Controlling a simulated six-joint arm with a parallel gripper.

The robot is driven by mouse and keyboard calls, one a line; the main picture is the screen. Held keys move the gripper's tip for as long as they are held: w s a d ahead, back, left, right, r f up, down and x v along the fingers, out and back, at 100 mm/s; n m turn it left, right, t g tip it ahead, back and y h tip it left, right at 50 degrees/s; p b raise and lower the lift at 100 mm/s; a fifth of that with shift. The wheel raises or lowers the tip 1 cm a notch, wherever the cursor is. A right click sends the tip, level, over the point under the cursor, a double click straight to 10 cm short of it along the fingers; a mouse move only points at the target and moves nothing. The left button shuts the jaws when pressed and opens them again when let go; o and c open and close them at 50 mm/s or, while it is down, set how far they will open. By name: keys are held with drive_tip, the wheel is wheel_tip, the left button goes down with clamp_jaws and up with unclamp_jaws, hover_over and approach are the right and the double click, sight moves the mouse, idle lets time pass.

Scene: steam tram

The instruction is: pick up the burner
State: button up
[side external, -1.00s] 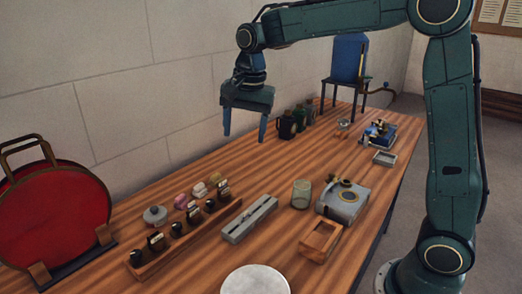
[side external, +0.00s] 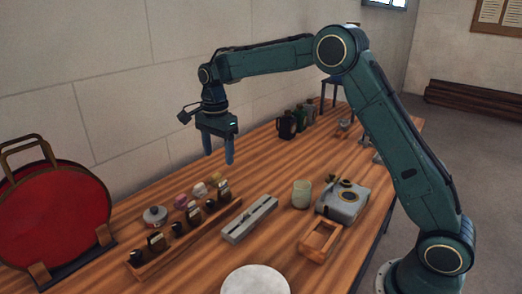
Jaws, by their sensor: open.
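My gripper (side external: 218,156) is open and empty, pointing down in the air over the back left part of the table. No part is clearly marked as the burner. A low, round grey metal piece with a small knob on top (side external: 155,216) stands at the table's left and may be it. It is below and to the left of my gripper, well apart from it. A grey box with a dark, brass-edged ring on top (side external: 342,201) stands at the right, also clear of my gripper.
A wooden rack (side external: 186,240) holds several small dark-and-metal pieces. Near it are a grey slotted block (side external: 250,219), a pale cup (side external: 301,194), a wooden frame (side external: 320,238) and a white disc (side external: 255,281). Dark canisters (side external: 287,127) stand behind. A red round case (side external: 52,222) is at far left.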

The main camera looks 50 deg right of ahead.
hover_over(222, 194)
drive_tip(key=f, duration=0.8)
drive_tip(key=shift+w+d+f, duration=0.1)
drive_tip(key=shift+w+d, duration=0.2)
drive_tip(key=shift+f, duration=2.6)
drive_tip(key=c, duration=1.2)
